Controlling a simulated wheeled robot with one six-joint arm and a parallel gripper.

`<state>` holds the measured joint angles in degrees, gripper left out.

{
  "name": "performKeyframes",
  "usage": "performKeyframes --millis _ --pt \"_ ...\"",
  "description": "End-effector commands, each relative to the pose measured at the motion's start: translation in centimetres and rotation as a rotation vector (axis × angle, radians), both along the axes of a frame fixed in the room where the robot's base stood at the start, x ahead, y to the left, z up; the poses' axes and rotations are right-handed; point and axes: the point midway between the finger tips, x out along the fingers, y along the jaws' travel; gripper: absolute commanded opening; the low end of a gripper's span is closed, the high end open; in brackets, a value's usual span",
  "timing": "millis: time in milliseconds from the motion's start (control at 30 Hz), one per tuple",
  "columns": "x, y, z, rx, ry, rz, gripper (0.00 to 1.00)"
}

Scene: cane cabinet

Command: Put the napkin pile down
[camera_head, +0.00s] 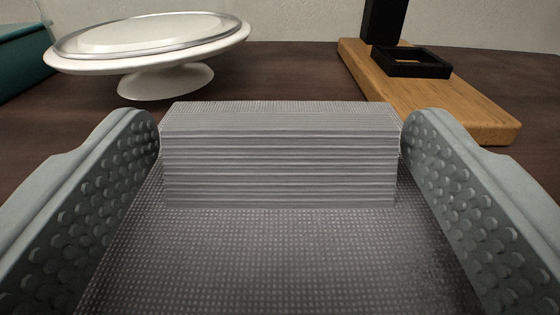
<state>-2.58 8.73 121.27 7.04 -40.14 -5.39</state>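The napkin pile (279,160) is a grey block of many thin stacked layers with a dotted weave on top. It stands upright and level between the two grey fingers of my gripper (279,155). The perforated finger pads meet its left and right sides near the fingertips, so my gripper appears shut on it. A dotted grey woven surface (275,260) spreads from the foot of the pile toward me, between the fingers. I cannot tell whether it is part of the pile or a separate piece. Whether the pile's underside touches the dark wooden top (310,75) is hidden.
A white cake stand (165,80) with a silvery rim stands behind at the left. A wooden board (440,105) with a black stand (410,62) lies behind at the right. A teal object (20,55) is at the far left. Dark wood is clear between them.

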Motion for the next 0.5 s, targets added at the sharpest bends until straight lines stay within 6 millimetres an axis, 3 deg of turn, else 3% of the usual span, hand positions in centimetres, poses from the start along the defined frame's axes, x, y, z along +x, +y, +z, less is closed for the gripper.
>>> performKeyframes --millis 400,500 --pt "-0.03 0.0 0.41 0.0 -0.002 0.0 0.92" --pt "-0.95 0.04 0.36 0.0 -0.001 0.0 0.92"
